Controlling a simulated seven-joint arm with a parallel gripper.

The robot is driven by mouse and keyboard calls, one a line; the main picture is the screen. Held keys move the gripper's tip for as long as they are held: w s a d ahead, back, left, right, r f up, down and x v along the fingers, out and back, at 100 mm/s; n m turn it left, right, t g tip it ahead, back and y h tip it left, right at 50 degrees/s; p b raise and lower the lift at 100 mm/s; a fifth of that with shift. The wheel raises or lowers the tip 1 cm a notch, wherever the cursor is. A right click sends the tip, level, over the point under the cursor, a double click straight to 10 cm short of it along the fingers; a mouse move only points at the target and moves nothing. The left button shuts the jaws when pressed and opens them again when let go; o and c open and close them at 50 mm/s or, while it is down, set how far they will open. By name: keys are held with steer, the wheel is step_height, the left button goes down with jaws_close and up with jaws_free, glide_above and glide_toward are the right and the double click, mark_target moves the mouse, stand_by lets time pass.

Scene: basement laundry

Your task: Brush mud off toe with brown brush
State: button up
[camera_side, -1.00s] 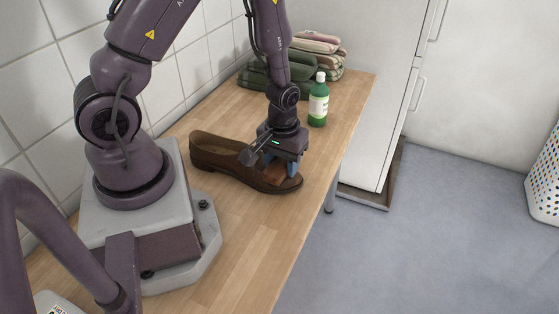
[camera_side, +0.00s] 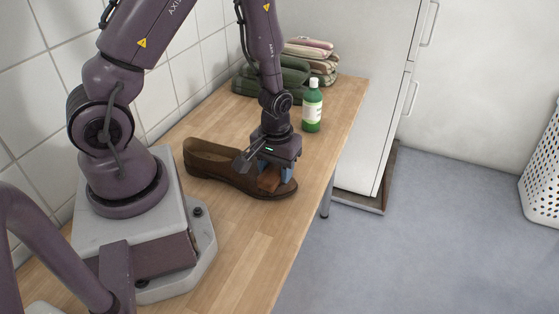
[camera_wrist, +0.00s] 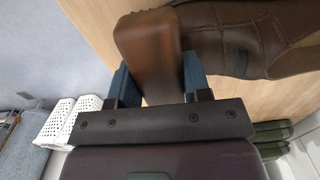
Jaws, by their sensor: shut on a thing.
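A brown leather shoe (camera_side: 212,160) lies on the wooden bench, its toe toward the right. My gripper (camera_side: 273,172) is over the toe end, its blue fingers shut on a brown block-shaped brush (camera_side: 268,181). In the wrist view the brush (camera_wrist: 148,50) sits between both fingers of my gripper (camera_wrist: 158,82), with the shoe (camera_wrist: 235,30) close to its right. The brush's underside is hidden, so I cannot tell whether it touches the leather. A darker patch shows on the shoe in the wrist view; I cannot tell if it is mud.
A green bottle (camera_side: 312,107) stands behind my gripper on the wooden bench (camera_side: 235,245). Folded cloths (camera_side: 270,80) are stacked at the bench's far end. A tiled wall borders the left; a white cabinet (camera_side: 350,80) stands beyond. The bench's right edge drops to open floor.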

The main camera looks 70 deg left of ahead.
steer(key=shift+s+d, duration=0.55)
steer(key=shift+d, duration=0.15)
steer(key=shift+r, duration=4.1)
steer(key=shift+a, duration=0.1)
